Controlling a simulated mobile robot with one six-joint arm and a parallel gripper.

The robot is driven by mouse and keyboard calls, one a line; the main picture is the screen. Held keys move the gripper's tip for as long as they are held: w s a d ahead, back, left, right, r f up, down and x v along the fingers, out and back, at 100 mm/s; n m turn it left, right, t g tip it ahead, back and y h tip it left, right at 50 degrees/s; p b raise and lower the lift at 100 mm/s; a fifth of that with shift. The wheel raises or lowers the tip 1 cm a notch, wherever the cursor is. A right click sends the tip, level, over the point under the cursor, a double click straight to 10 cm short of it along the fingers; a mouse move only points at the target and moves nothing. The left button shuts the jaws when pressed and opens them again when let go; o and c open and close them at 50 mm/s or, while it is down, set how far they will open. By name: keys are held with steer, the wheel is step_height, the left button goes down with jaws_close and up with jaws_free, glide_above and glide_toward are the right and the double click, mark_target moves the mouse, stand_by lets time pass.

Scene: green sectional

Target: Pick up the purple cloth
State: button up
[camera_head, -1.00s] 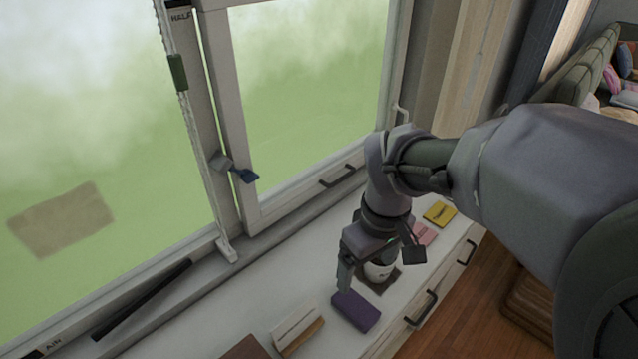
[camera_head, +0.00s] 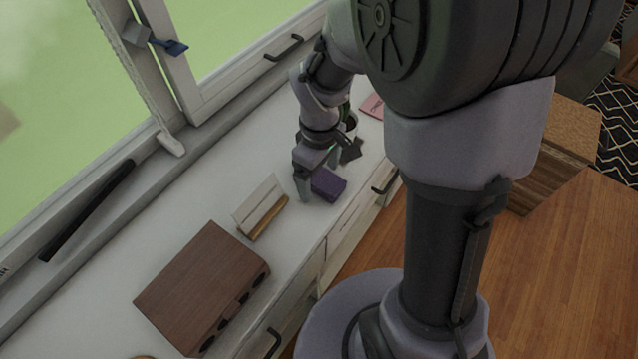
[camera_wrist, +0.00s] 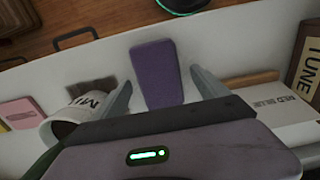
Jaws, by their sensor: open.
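The purple cloth (camera_head: 328,184) is a folded, flat block lying on the white countertop, near its front edge. In the wrist view the purple cloth (camera_wrist: 157,73) lies between my two fingers, reaching out beyond their tips. My gripper (camera_head: 318,180) is open and low at the counter, with a finger beside the cloth's left side. In the wrist view my gripper (camera_wrist: 160,84) has a finger on each side of the cloth, with gaps showing. Whether the fingers are level with the cloth is hard to tell.
A white mug (camera_wrist: 75,122) stands close to one finger. A white and wooden block (camera_head: 260,207) and a brown wooden box (camera_head: 203,286) stand left of the cloth. A pink item (camera_head: 373,106) lies farther back. Drawer handles (camera_head: 386,183) project from the counter front.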

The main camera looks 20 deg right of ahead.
mark_target(320, 177)
steer(key=shift+f, duration=0.2)
steer(key=shift+c, duration=1.2)
steer(key=c, duration=1.2)
steer(key=shift+r+p, duration=0.55)
steer(key=shift+r, duration=0.05)
step_height(320, 177, up, 3)
steer(key=shift+f+p, duration=0.2)
steer(key=shift+p, duration=0.6)
steer(key=s+b, duration=0.1)
steer(key=s, duration=0.4)
steer(key=s+a+r+b, duration=0.1)
steer(key=s+b, duration=0.1)
steer(key=s, duration=0.3)
steer(key=s+a+b, duration=0.1)
steer(key=s+b, duration=0.1)
steer(key=s, duration=0.3)
steer(key=shift+s+r, duration=0.15)
steer(key=shift+s, duration=0.25)
